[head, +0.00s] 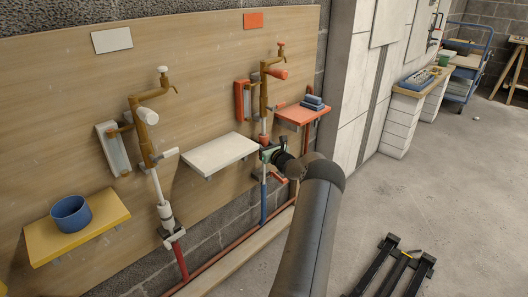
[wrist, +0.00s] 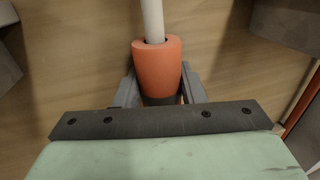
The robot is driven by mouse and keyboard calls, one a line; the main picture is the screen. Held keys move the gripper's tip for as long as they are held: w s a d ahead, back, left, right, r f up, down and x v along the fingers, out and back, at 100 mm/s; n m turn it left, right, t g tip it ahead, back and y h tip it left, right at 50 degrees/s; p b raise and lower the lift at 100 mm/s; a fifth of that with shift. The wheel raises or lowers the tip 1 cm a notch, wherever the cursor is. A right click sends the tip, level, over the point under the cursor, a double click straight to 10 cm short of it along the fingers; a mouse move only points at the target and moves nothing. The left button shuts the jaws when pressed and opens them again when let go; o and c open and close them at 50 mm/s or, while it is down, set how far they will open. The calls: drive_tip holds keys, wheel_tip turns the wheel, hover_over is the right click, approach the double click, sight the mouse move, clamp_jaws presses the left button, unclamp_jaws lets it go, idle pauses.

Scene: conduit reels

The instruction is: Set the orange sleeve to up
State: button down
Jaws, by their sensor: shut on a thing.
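The orange sleeve (wrist: 157,65) sits around a pale upright pipe (wrist: 152,20) in the wrist view. My gripper (wrist: 160,88) is shut on the sleeve, with one dark finger on each side of its lower part. The sleeve's lowest part is hidden behind the gripper body. In the head view, a little of the orange sleeve (head: 263,139) shows just above my gripper (head: 266,153), at the lower end of the right-hand tap assembly (head: 264,95). A blue pipe (head: 263,203) runs down below the gripper.
A white shelf (head: 220,153) stands left of the gripper, and an orange shelf (head: 303,115) with blue folded items (head: 312,102) to the right. A second tap assembly (head: 145,130) with a white sleeve (head: 166,215) is farther left, near a yellow shelf (head: 95,240) holding a blue pot (head: 71,214).

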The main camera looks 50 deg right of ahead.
sight(266, 138)
drive_tip(key=shift+r+p, duration=0.35)
drive_tip(key=shift+r, duration=1.45)
drive_tip(key=c, duration=0.9)
unclamp_jaws()
drive_tip(key=shift+r, duration=0.1)
drive_tip(key=p+v, duration=0.3)
drive_tip(key=v, duration=1.4)
drive_tip(key=shift+s, duration=0.15)
drive_tip(key=shift+a, duration=0.15)
